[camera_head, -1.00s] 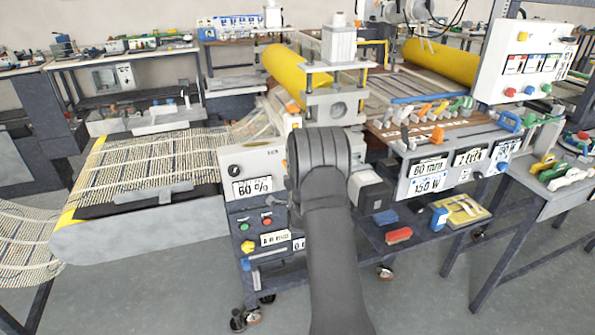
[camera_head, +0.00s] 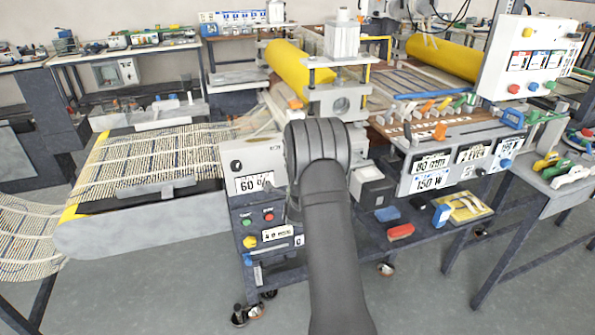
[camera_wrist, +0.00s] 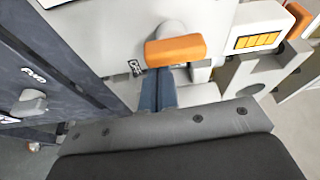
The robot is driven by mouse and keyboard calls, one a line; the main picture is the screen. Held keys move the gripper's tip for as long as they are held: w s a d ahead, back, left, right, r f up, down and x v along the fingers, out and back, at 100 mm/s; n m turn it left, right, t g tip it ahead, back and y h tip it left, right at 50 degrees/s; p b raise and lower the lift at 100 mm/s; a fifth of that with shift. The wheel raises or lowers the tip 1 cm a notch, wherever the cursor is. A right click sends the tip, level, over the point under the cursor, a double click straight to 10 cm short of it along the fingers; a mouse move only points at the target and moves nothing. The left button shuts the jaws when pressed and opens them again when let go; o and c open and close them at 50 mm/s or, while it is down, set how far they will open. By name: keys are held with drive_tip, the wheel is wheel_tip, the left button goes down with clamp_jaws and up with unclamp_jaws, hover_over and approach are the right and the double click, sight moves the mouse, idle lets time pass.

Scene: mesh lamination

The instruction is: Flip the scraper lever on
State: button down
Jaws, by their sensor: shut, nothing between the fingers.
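An orange lever handle (camera_wrist: 175,50) on a grey pivot shows in the wrist view, mounted on a white housing. I take it to be the scraper lever. In the head view my arm hides the gripper, and a small orange part (camera_head: 295,104) shows beside the roller frame, perhaps the same lever.
A dark panel (camera_wrist: 60,75) with a grey knob (camera_wrist: 29,103) stands close on the left in the wrist view. A white block (camera_wrist: 262,75) is close on the right. In the head view, a mesh conveyor (camera_head: 160,158) lies left of the control cabinet (camera_head: 258,180).

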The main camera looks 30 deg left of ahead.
idle(0.4)
drive_tip(key=w+d, duration=0.3)
drive_tip(key=v, duration=1)
drive_tip(key=shift+r, duration=0.2)
drive_tip(key=shift+a, duration=0.1)
drive_tip(key=w+a+r+n+g+y, duration=0.1)
drive_tip(key=w+a+r+n+y, duration=0.2)
drive_tip(key=n, duration=0.8)
drive_tip(key=w+a+r+n+y, duration=0.1)
drive_tip(key=r+n+y, duration=0.25)
drive_tip(key=n, duration=0.65)
drive_tip(key=v, duration=0.6)
drive_tip(key=shift+f+y, duration=0.3)
drive_tip(key=shift+y, duration=0.15)
